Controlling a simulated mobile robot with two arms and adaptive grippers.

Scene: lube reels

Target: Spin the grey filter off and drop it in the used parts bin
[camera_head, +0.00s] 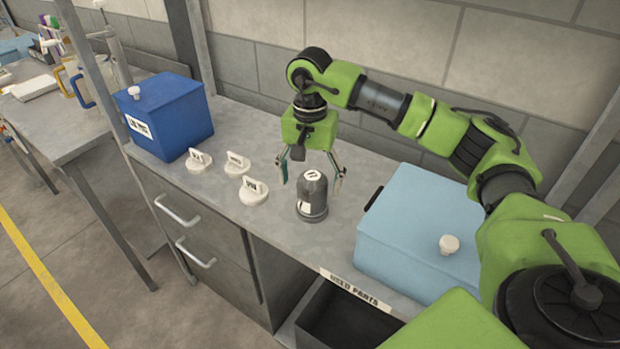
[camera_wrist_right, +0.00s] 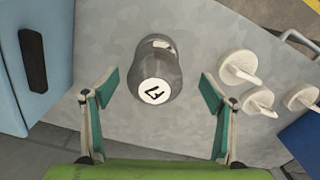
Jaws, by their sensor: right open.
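The grey filter (camera_head: 313,192) stands upright on the grey bench top, with a white label on its top. It also shows in the right wrist view (camera_wrist_right: 157,72), where the label faces the camera. My right gripper (camera_head: 309,181) is open above and around the filter, one finger on each side. In the right wrist view its fingertips (camera_wrist_right: 158,88) are clear of the filter, with a gap on both sides. The used parts bin (camera_head: 345,318) is a dark open box below the bench's front edge, under a "USED PARTS" label. My left gripper is not in view.
Several white tagged caps (camera_head: 253,191) lie left of the filter. A blue lidded box (camera_head: 168,115) stands at the bench's left end. A light blue lidded box (camera_head: 415,235) stands close to the right. A grey block wall rises behind the bench.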

